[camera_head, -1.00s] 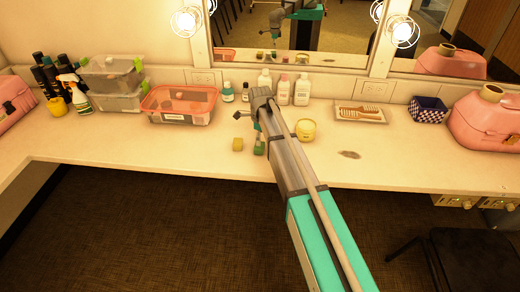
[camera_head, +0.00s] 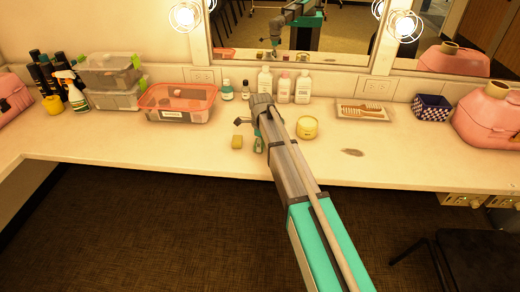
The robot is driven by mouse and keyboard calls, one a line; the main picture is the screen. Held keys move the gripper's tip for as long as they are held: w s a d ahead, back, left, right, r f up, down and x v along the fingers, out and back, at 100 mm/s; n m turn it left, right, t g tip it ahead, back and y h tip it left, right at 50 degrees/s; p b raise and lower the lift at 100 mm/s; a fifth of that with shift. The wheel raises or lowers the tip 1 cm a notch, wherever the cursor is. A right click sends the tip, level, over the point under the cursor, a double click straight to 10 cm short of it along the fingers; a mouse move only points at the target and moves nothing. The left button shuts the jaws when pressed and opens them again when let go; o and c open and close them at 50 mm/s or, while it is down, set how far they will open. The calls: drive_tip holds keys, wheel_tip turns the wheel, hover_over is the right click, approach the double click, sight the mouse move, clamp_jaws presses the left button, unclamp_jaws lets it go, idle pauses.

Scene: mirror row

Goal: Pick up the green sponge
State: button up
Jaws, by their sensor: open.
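A small green block that looks like the green sponge (camera_head: 258,149) is on the white counter near its front edge, just below the end of my arm. It is partly hidden by my arm and gripper. My gripper (camera_head: 256,132) is open and points down over the counter at the green sponge. The forearm covers much of it, so I cannot tell whether the fingers touch the sponge. A yellow sponge (camera_head: 237,142) lies just to the left.
A red-lidded box (camera_head: 178,103) is to the left. A tray with brushes (camera_head: 361,111) and a checkered box (camera_head: 431,108) are to the right. The mirror (camera_head: 290,30) stands behind.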

idle(0.6)
drive_tip(key=c, duration=0.6)
